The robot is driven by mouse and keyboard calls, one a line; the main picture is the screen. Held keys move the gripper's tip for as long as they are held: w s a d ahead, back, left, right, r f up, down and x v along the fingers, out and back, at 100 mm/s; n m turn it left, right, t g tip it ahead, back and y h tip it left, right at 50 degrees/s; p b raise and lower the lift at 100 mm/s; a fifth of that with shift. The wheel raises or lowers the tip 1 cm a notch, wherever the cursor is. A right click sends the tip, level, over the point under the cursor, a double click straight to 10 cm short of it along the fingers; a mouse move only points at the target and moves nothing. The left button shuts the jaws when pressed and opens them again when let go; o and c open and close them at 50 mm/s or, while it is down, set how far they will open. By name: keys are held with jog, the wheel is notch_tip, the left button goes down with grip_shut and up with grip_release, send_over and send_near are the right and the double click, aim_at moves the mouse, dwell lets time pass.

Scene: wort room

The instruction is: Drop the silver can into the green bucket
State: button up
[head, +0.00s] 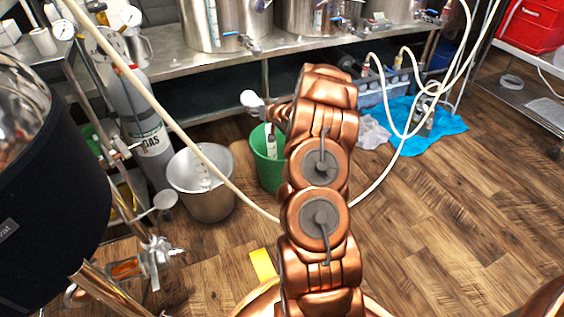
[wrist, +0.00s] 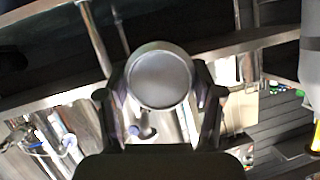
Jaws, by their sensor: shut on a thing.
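In the wrist view, my gripper (wrist: 160,92) is shut on the silver can (wrist: 160,78), with one finger on each side of it. The can's round, pale end faces the camera. In the head view, the green bucket (head: 267,170) stands on the wooden floor, partly hidden behind my copper arm. A pale, bottle-like thing shows at the bucket's opening. A small whitish shape (head: 250,98) appears above the bucket beside my arm; it may be the held can. My fingers are mostly hidden there.
A grey metal bucket (head: 205,190) stands left of the green one, near a grey gas cylinder (head: 148,125). A steel bench (head: 175,65) with kettles runs behind. A pale hose (head: 180,110) crosses in front. A blue cloth (head: 440,120) lies at right.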

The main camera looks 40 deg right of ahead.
jog(key=s+d+f+b, duration=0.2)
jog(key=d+f, duration=0.3)
jog(key=f, duration=0.3)
jog(key=s+d+f+m+h+b, duration=0.1)
jog(key=s+d+f+b, duration=0.2)
jog(key=d+f, duration=0.2)
notch_tip(320, 180, down, 3)
jog(key=shift+s+d+f+b, duration=0.1)
jog(key=shift+s+d+b, duration=0.15)
jog(key=shift+s+b, duration=0.1)
jog(key=o, duration=0.9)
jog(key=v, duration=1.2)
jog(key=shift+r, duration=0.25)
jog(key=shift+w, duration=0.15)
